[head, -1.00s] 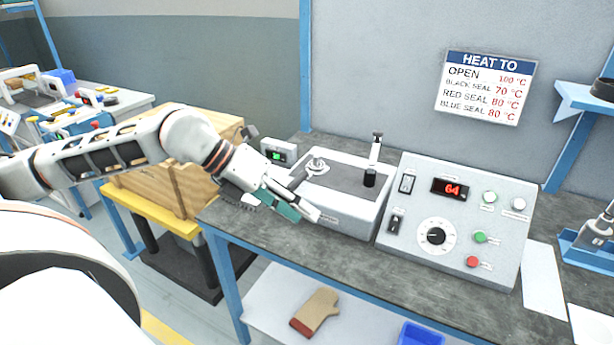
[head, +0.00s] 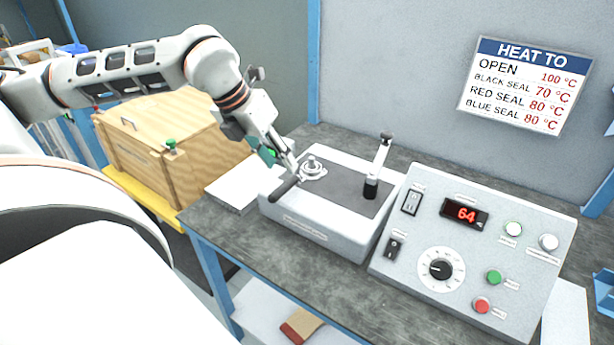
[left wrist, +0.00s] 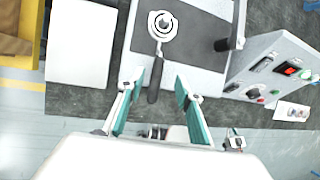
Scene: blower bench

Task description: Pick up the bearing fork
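The bearing fork has a dark handle (head: 285,187) and a silver ring-like head at a small upright metal part. It lies on the dark top of the grey-white heater box (head: 310,230), its handle reaching over the box's left edge. In the left wrist view the fork (left wrist: 154,82) points handle-down toward me. My left gripper (head: 283,158) is just above and behind the handle in the head view. In the left wrist view my left gripper (left wrist: 159,82) is open, its teal-padded fingers on either side of the handle, apart from it. My right gripper is not in view.
A control panel (head: 470,250) reading 64 stands right of the heater. A black-based lever (head: 371,188) rises from the heater top. A white flat slab (head: 236,187) lies at its left. A wooden crate (head: 170,145) stands further left. A wall sign (head: 520,85) lists heating temperatures.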

